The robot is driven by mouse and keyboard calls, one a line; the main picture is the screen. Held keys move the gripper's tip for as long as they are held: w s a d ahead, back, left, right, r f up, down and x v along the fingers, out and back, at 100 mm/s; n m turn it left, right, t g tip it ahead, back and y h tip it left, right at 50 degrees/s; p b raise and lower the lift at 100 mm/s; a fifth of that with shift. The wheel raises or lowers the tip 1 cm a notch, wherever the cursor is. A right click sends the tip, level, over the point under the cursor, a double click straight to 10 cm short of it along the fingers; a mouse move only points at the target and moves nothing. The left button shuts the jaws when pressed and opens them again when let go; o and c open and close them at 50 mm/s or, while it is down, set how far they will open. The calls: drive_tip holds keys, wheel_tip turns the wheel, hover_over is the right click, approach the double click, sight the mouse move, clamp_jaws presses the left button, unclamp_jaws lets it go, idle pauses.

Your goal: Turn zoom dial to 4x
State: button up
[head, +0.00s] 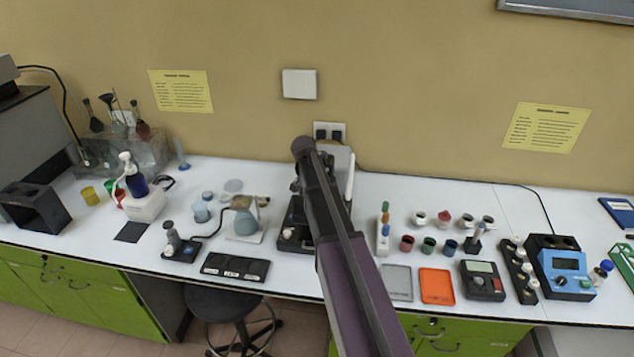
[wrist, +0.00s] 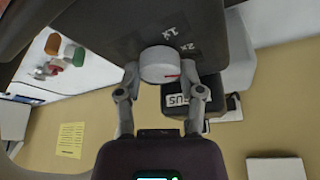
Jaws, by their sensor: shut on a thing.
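The zoom dial (wrist: 160,62) is a short white-grey cylinder with a red mark at its right lower side in the wrist view. It sits on a dark microscope housing (wrist: 130,30); the labels "1x" and "2x" show beside it. No 4x label is legible. My gripper (wrist: 160,78) has a finger on each side of the dial and is shut on it. In the head view the microscope (head: 291,236) stands mid-bench, and my arm hides its upper part, the dial and my gripper.
A black block with part of a label (wrist: 178,100) lies close to the right finger. In the head view a black tray (head: 235,267) and a flask (head: 243,222) stand left of the microscope. A vial rack (head: 383,240) and coloured jars stand right.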

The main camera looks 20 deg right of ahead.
drive_tip(key=m+g, duration=0.2)
drive_tip(key=m, duration=0.3)
drive_tip(key=shift+m, duration=0.4)
drive_tip(key=o, duration=1.2)
drive_tip(key=shift+w, duration=0.1)
drive_tip(key=shift+c, duration=0.2)
drive_tip(key=shift+n+h, duration=0.3)
